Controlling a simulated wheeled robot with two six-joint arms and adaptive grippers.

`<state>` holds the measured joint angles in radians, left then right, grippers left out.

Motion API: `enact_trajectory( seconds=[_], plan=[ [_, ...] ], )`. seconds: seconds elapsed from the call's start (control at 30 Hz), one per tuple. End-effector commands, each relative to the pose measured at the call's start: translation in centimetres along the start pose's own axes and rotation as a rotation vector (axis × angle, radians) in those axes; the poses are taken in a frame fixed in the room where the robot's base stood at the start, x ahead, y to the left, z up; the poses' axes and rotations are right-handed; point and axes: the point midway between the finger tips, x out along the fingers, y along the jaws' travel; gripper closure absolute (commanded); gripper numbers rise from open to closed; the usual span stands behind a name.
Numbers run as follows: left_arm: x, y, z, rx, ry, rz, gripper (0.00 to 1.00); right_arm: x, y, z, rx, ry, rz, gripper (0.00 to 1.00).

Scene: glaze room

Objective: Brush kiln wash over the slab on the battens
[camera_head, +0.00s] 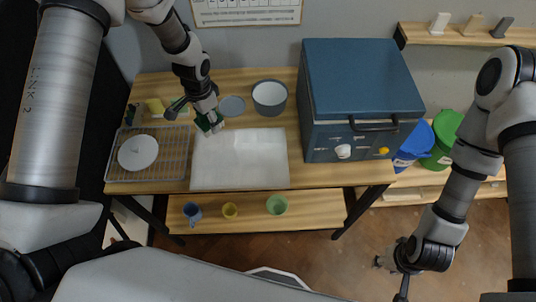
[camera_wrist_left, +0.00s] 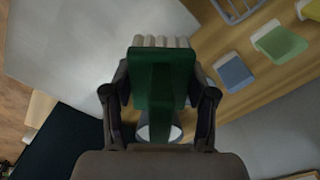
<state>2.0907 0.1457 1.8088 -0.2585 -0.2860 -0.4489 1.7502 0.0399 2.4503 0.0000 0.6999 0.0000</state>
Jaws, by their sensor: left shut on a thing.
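The white slab (camera_head: 225,165) lies flat on the table; a brighter rectangular patch shows near its back edge. The battens under it are hidden. The slab also fills the upper left of the left wrist view (camera_wrist_left: 90,50). My left gripper (camera_head: 207,116) is shut on a green-handled brush (camera_wrist_left: 160,85) with pale bristles (camera_wrist_left: 160,42). The brush is at the slab's back left corner; I cannot tell whether the bristles touch it. A grey bucket with a pale inside (camera_head: 269,95) stands behind the slab. My right gripper (camera_head: 386,262) hangs low over the floor, its fingers too small to read.
A wire rack (camera_head: 176,165) with a white disc (camera_head: 138,152) lies left of the slab. A grey disc (camera_head: 232,106) lies beside the bucket. A large blue kiln (camera_head: 360,85) stands right. Small coloured blocks (camera_wrist_left: 279,42) lie at the back left. Cups (camera_head: 277,205) stand on the lower shelf.

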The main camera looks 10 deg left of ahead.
Motion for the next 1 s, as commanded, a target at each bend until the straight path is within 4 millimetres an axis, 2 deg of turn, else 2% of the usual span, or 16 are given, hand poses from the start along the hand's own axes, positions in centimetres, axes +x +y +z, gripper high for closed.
enact_trajectory(
  seconds=[0.13, 0.4, 1.0],
  plan=[
    [-1.7, 0.1, 0.0, -0.002, 0.0, 0.0, 0.76, -1.3, 0.0, 0.0, 0.0, 0.0, 0.0, 0.6],
    [-3.5, 0.2, -0.1, -0.005, 0.001, -0.001, 0.76, -0.9, 0.0, 0.0, 0.0, 0.0, 0.0, 0.6],
    [-3.8, 0.2, -0.1, -0.005, 0.001, 0.0, 0.76, -1.0, 0.0, 0.0, 0.0, 0.0, 0.0, 0.6]
  ],
)
